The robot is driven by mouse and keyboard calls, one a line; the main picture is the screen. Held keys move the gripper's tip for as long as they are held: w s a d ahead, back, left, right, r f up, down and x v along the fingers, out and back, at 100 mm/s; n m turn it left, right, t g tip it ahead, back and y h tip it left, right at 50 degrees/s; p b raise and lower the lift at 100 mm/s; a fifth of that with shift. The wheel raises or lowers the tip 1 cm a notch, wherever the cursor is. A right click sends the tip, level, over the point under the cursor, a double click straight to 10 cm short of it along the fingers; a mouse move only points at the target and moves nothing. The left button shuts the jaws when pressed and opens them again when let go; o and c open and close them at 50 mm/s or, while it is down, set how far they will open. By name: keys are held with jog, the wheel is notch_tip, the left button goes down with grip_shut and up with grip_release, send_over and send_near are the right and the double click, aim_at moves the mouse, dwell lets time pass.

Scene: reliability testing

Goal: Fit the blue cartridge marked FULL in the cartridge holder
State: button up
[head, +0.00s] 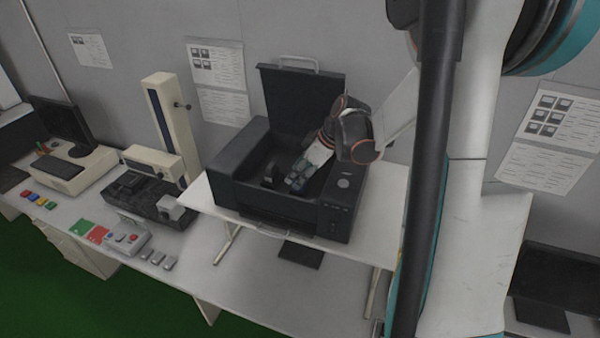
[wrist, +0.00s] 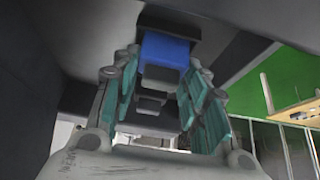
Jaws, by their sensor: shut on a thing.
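My gripper (head: 298,180) reaches down into the open black printer (head: 236,186). In the wrist view my gripper (wrist: 164,68) is shut on the blue cartridge (wrist: 166,50), which sits between the teal finger pads. No FULL mark can be read on it. A dark block (wrist: 168,24) lies just beyond the cartridge's far end; I cannot tell whether they touch or whether it is the cartridge holder. In the head view a dark upright part (head: 272,178) stands inside the printer, left of my gripper. The cartridge cannot be made out clearly there.
The printer's lid (head: 303,100) stands open at the back, and its walls surround my gripper. The printer rests on a small raised white stand (head: 376,205).

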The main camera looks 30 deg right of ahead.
jog(key=o, duration=1.1)
jog(key=shift+o, duration=0.2)
jog(key=shift+r, duration=0.2)
jog(key=b+v, duration=0.1)
jog(key=v, duration=1)
jog(key=shift+s+d+r, duration=0.15)
jog(key=shift+d+r, duration=0.05)
jog(key=shift+r, duration=0.15)
